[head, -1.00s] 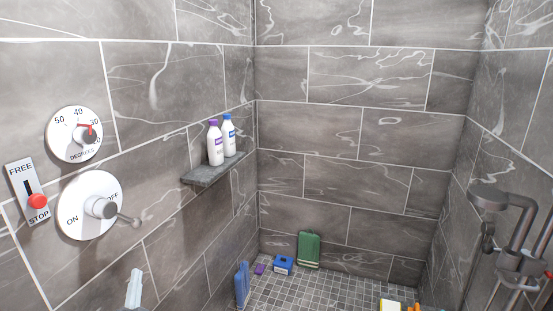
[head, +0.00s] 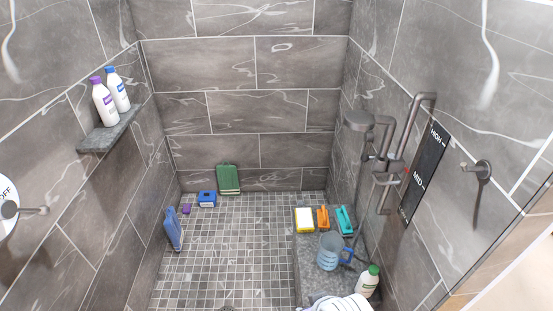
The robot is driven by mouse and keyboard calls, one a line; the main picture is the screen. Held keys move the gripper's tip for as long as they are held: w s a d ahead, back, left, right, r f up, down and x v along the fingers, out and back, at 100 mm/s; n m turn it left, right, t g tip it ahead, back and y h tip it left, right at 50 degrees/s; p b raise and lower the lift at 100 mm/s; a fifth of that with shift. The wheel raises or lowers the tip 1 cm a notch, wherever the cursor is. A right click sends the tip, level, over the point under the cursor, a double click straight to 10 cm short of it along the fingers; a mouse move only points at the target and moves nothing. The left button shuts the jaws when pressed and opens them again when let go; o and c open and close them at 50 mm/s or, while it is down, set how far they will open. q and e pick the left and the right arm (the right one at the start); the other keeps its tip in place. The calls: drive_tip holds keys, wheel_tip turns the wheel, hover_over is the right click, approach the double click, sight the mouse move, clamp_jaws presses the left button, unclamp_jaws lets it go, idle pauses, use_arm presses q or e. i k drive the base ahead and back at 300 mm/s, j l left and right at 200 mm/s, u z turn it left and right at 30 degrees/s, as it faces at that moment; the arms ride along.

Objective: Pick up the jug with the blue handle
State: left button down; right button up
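The jug (head: 329,252) is a translucent blue-grey vessel standing upright on the grey stone ledge at the lower right of the head view. Its dark blue handle (head: 347,257) points to the right. Neither of my grippers shows in the head view, and nothing is seen holding the jug.
On the ledge (head: 308,284) are a yellow-and-white sponge (head: 304,220), an orange item (head: 323,217), a teal brush (head: 344,219), a green-capped bottle (head: 368,281) and a white striped item (head: 343,304). The tiled floor's middle (head: 235,250) is clear. A shower fixture (head: 385,165) is above.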

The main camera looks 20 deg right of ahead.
sight(331, 247)
drive_tip(key=z, duration=1.3)
